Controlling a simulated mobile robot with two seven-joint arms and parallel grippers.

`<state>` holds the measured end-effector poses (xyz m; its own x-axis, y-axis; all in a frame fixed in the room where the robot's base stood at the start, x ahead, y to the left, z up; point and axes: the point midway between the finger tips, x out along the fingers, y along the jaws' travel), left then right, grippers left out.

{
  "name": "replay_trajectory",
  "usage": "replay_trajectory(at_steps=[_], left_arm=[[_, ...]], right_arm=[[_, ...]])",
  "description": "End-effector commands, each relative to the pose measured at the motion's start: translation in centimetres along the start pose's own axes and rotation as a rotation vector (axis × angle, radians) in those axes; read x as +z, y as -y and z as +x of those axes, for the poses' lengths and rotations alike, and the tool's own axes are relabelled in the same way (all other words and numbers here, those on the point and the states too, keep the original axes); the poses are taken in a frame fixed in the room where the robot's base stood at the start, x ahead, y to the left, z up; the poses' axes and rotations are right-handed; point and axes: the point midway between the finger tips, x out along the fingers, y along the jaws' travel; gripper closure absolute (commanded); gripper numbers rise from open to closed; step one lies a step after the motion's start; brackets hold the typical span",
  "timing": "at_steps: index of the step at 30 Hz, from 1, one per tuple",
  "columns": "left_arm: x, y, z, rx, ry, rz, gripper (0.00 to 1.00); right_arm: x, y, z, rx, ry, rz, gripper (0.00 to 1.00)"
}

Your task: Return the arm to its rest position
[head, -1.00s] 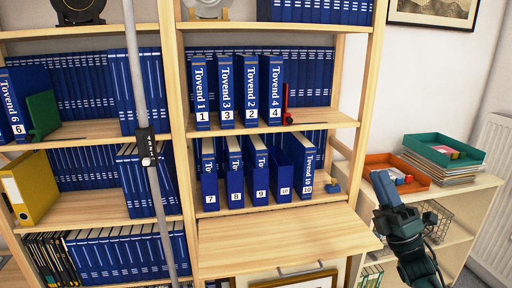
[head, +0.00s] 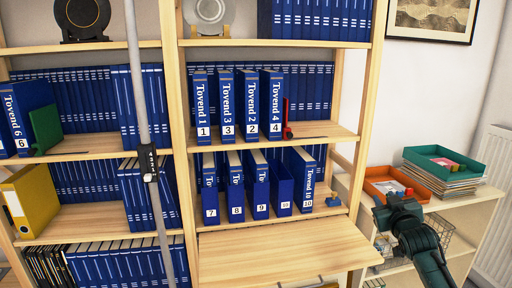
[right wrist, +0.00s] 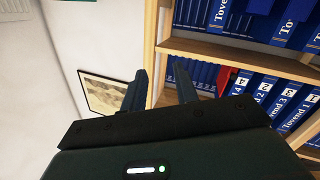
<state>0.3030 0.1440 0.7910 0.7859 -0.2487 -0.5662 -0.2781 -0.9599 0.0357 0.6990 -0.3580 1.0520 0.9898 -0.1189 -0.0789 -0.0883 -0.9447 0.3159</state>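My right gripper (head: 391,203) is raised in front of the low white shelf unit at the right of the head view. In the right wrist view its two fingers (right wrist: 160,88) stand apart with nothing between them, so it is open and empty. The wooden bookcase (head: 180,120) with numbered blue binders (head: 237,108) is to the left of this gripper, and the gripper looks clear of it. My left gripper is not in view.
An orange tray (head: 379,184) and a teal tray (head: 445,170) on stacked papers top the low shelf unit, close behind my right arm. A pull-out board (head: 285,245) juts from the bookcase. A framed print (head: 432,17) hangs on the wall.

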Motion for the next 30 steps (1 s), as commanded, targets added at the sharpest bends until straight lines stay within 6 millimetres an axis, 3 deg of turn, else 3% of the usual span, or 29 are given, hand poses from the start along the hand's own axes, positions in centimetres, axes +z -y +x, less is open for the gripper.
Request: replay_trajectory(at_steps=[1,8,11,14,18,21,24,27,30], left_arm=[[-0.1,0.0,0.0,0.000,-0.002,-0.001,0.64],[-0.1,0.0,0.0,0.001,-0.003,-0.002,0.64],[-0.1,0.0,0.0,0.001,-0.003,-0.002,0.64],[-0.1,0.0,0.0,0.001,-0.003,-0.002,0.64],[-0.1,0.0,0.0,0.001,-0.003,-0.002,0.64],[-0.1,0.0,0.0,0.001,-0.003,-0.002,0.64],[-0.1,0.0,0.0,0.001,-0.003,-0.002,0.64],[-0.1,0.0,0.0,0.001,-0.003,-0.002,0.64],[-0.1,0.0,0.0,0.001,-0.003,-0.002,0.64]], right_arm=[[2.1,2.0,-1.1,-0.032,0.016,-0.012,0.70],[9.3,8.8,-6.7,-0.142,0.093,-0.012,0.70],[12.8,12.2,-10.6,-0.203,0.140,0.000,0.70],[16.4,15.9,-15.8,-0.271,0.197,0.025,0.70],[20.2,20.4,-24.5,-0.363,0.287,0.080,0.70],[21.7,22.6,-30.3,-0.413,0.347,0.125,0.70],[22.3,23.9,-34.8,-0.445,0.396,0.164,0.70],[22.4,24.6,-37.8,-0.463,0.429,0.193,0.70],[22.4,24.9,-39.3,-0.472,0.446,0.208,0.70]])
